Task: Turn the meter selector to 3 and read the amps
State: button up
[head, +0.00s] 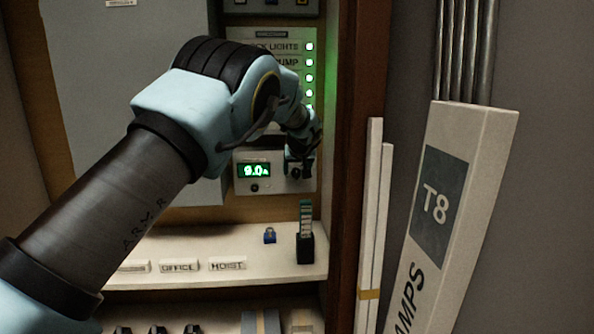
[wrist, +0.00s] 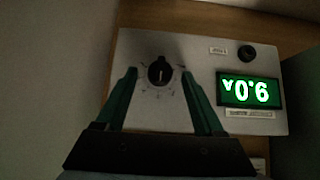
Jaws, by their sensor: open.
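The meter panel is a pale plate low on the board, with a lit green display (head: 254,170) reading 9.0 A in the head view. The display (wrist: 250,92) shows upside down in the wrist view. The selector (wrist: 160,70) is a round black knob with a light pointer line; the marks around it are too small to read. My gripper (head: 299,160) is at the panel's right part and largely covers the knob in the head view. In the wrist view its two green fingers (wrist: 160,76) stand open on either side of the knob, with gaps visible.
A panel with green lights (head: 309,62) is above the meter. Below is a shelf (head: 220,283) with labels, a small blue padlock-like item (head: 270,235) and a dark holder (head: 305,247).

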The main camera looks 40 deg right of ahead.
jog(key=b+v, duration=0.3)
jog(key=v, duration=0.7)
jog(key=shift+s+a+r, duration=0.2)
jog(key=shift+a+r, duration=0.05)
